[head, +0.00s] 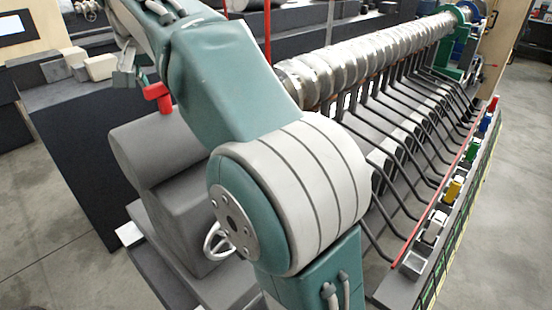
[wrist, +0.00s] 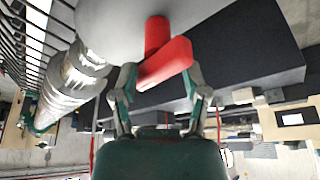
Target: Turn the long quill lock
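A red L-shaped lever, which looks like the quill lock (head: 158,95), stands out from the upper grey barrel (head: 160,150) in the head view. In the wrist view the red lever (wrist: 165,62) has a short stem on the rounded grey barrel (wrist: 125,25) and a bar across its end. My gripper (wrist: 162,80) is open, with one finger on each side of the bar. A gap shows on the right side; whether the left finger touches the bar I cannot tell. In the head view my arm hides part of the barrels and most of my gripper.
A row of ribbed metal discs (head: 370,55) with bent black rods runs to the back right. Coloured blocks (head: 454,190) line a rail at right. A dark bench (head: 65,125) with pale blocks (head: 100,67) stands behind the barrels at left.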

